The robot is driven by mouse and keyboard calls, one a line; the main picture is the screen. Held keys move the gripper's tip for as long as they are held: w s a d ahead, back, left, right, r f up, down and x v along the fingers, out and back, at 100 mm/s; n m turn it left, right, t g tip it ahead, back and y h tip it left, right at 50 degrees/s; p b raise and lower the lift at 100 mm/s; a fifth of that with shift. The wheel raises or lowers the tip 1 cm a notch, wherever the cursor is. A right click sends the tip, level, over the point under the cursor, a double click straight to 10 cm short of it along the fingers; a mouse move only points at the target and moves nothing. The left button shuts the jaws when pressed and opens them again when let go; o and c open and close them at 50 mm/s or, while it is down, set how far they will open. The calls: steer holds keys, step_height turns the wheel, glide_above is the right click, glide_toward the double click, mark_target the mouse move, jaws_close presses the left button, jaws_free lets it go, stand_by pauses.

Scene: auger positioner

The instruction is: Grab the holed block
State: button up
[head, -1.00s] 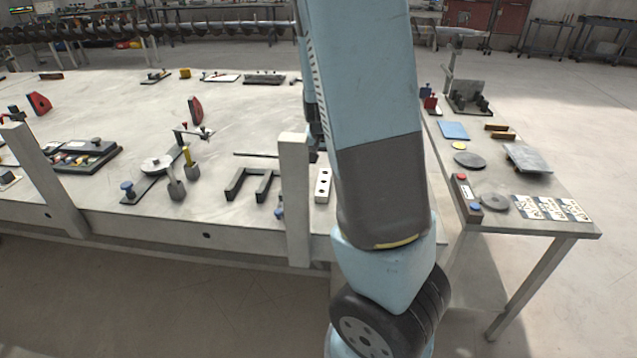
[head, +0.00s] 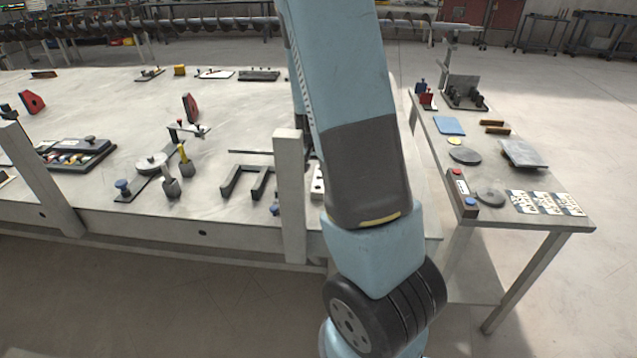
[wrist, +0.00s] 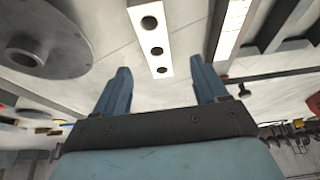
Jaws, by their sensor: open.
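The holed block is a pale, long bar with a row of dark round holes. In the wrist view the holed block (wrist: 152,36) lies on the table at the top centre, pointing toward the space between my fingers. My gripper (wrist: 160,84) is open and empty, its two blue fingers spread to either side of the block's line, with the near end of the block just beyond or around fingertip level; contact cannot be told. In the head view only a sliver of the holed block (head: 317,183) shows between a grey post and my arm. My gripper is hidden there.
A grey upright post (head: 290,195) stands at the table edge beside the block. Black U-shaped brackets (head: 247,182) lie to its left. A round flanged disc (wrist: 45,40) is at left in the wrist view. A side table (head: 520,210) with plates and cards stands right.

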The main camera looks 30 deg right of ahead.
steer(key=shift+d+x, duration=0.15)
steer(key=shift+x, duration=1.9)
steer(key=shift+d+x, duration=0.15)
steer(key=shift+x, duration=1.9)
steer(key=shift+r, duration=0.1)
jaws_close()
